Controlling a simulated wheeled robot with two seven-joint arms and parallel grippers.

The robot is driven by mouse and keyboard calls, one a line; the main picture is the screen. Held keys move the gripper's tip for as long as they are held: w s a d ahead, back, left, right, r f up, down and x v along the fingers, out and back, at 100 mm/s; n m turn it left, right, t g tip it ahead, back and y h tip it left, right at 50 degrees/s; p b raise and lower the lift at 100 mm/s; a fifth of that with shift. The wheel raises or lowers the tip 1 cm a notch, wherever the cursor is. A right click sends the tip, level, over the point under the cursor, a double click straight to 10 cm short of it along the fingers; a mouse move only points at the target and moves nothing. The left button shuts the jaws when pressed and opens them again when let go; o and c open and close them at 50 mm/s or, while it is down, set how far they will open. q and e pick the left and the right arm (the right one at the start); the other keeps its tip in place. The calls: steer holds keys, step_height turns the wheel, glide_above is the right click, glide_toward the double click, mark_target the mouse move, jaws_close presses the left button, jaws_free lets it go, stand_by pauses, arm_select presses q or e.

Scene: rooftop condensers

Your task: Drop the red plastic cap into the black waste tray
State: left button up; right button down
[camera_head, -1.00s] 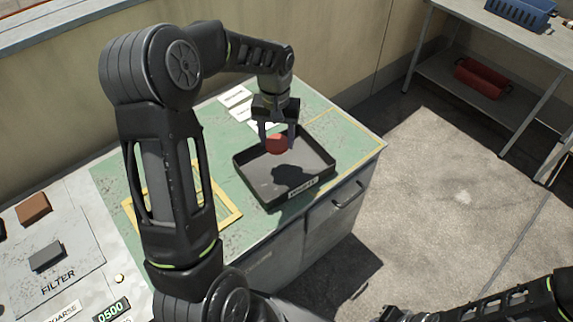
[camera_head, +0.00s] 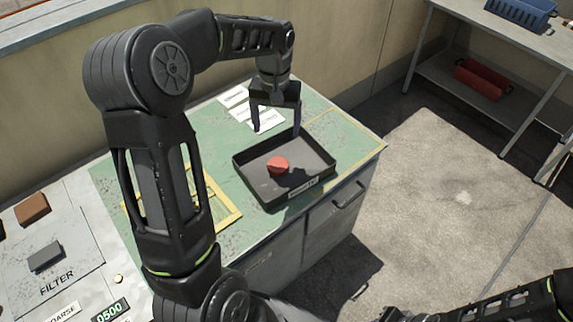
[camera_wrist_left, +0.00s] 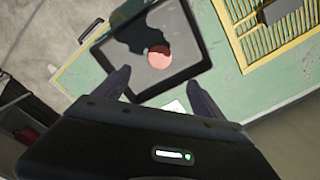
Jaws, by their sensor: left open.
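The red plastic cap (camera_head: 278,165) lies on the floor of the black waste tray (camera_head: 240,163), left of its middle. In the left wrist view the cap (camera_wrist_left: 159,56) also lies inside the tray (camera_wrist_left: 187,40), beside a dark shadow. My left gripper (camera_head: 276,130) is open and empty above the back part of the tray, apart from the cap. Its two fingers (camera_wrist_left: 157,90) also show spread in the left wrist view. The right gripper's fingers do not show; only part of the right arm is at the lower right of the head view.
The tray stands on a green cabinet top (camera_head: 215,135) near its front edge. White papers (camera_head: 245,105) lie behind it and a yellow frame (camera_head: 228,212) to its left. A table with a blue basket (camera_head: 520,12) and a red bin (camera_head: 482,78) below stands far right. Open floor lies between.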

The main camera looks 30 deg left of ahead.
arm_select(q)
step_height(320, 180, up, 3)
steer(key=shift+f, duration=0.1)
stand_by(0.9)
